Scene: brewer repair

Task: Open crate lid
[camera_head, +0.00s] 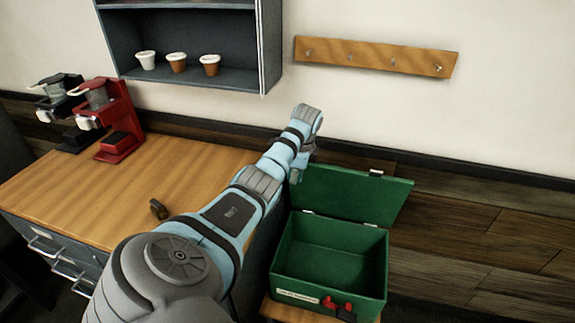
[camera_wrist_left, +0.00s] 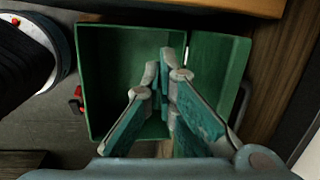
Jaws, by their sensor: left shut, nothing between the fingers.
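The green crate (camera_head: 372,290) stands right of the counter, with an empty-looking interior. Its green lid (camera_head: 350,192) is open, tilted up and back from the rear edge. The wrist view shows the crate (camera_wrist_left: 84,60) and the lid (camera_wrist_left: 236,65) hinged beside it. My left gripper (camera_head: 295,175) is at the left end of the lid in the head view, partly hidden by my wrist. In the wrist view its fingers (camera_wrist_left: 166,62) are shut together with nothing between them, in front of the crate and hinge edge. Any contact with the lid is unclear. My right gripper is not in view.
The wooden counter (camera_head: 120,205) lies left, with a red brewer (camera_head: 118,130), a black brewer (camera_head: 65,100) and a small dark object (camera_head: 158,209). A shelf with cups (camera_head: 178,62) and a hook rail (camera_head: 375,57) are on the wall.

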